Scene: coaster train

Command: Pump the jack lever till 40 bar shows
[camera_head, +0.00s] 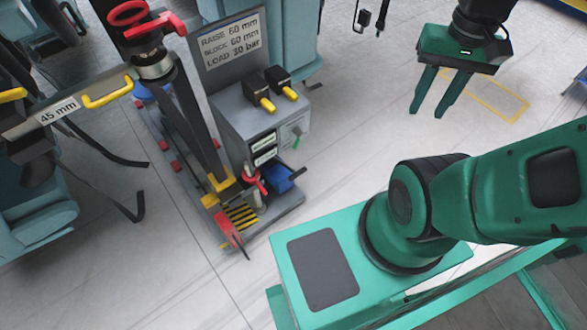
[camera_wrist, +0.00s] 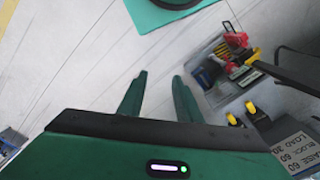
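The jack unit has a grey cabinet (camera_head: 228,118) on a low base, left of centre in the head view. At its front end are a red-handled lever (camera_head: 230,229) and a small red handle (camera_head: 256,183); I cannot tell for sure which is the jack lever. Two small displays (camera_head: 264,148) on the cabinet are too small to read. My gripper (camera_head: 428,113) is open and empty, in the air well right of the unit. In the wrist view, its fingers (camera_wrist: 158,78) are apart over bare floor, with the red parts (camera_wrist: 236,41) at upper right.
A sign (camera_head: 230,40) reads RAISE 60 mm, BLOCK 60 mm and a LOAD in bar, its first digit unclear. Two black blocks with yellow handles (camera_head: 266,104) sit on the cabinet. Blue-grey seats (camera_head: 40,205) stand at left. Floor between gripper and unit is clear.

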